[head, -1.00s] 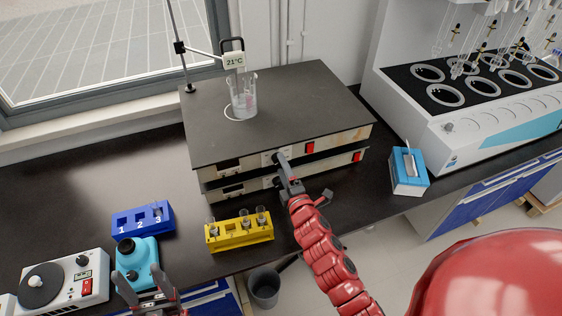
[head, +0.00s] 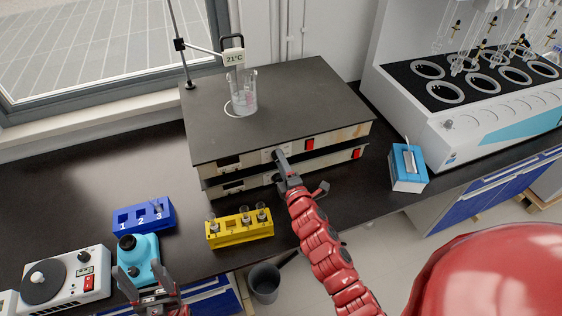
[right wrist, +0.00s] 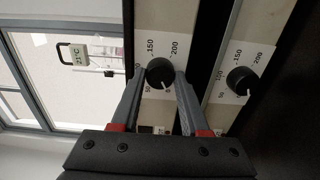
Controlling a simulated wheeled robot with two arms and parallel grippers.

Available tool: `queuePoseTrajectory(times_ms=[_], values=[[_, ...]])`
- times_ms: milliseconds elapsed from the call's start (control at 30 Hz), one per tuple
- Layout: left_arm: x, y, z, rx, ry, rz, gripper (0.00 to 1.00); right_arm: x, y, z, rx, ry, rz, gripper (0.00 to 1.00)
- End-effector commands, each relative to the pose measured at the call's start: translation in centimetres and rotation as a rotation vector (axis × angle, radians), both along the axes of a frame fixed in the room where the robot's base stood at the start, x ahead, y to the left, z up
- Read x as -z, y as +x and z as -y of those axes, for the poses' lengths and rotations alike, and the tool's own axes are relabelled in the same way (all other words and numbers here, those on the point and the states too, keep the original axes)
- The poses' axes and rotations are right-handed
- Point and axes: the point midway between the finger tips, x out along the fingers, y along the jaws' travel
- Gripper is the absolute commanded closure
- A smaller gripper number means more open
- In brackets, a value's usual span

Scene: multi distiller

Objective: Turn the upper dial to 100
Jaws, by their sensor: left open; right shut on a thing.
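Two flat hotplates are stacked on the bench, the upper one (head: 270,130) over the lower one (head: 228,186). My right gripper (head: 281,158) is at the front of the upper one and hides its dial in the head view. In the right wrist view the upper dial (right wrist: 159,72) is a black knob between the fingertips of my right gripper (right wrist: 160,80), which are shut on it. Its white mark points down and slightly right, away from 100. The lower dial (right wrist: 242,80) stands apart to the right. My left gripper (head: 152,280) is open and empty at the lower left.
A beaker (head: 243,92) with a 21°C thermometer (head: 234,58) stands on the upper hotplate. A yellow rack (head: 240,235), blue rack (head: 143,214) and turquoise device (head: 138,258) are in front and left. A blue box (head: 407,168) stands right.

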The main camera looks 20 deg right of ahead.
Motion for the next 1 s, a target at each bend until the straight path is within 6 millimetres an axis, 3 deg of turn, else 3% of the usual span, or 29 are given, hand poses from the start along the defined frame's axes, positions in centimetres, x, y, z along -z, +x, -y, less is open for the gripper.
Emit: queuePoseTrajectory(times_ms=[467,1000], values=[[0.8,0.0,0.0,0.000,0.000,0.000,0.36,0.3,0.0,0.1,0.003,0.131,-0.008,1.00],[2.9,0.0,0.0,0.000,0.000,0.000,0.36,0.3,0.0,0.1,0.003,0.622,-0.022,1.00]])
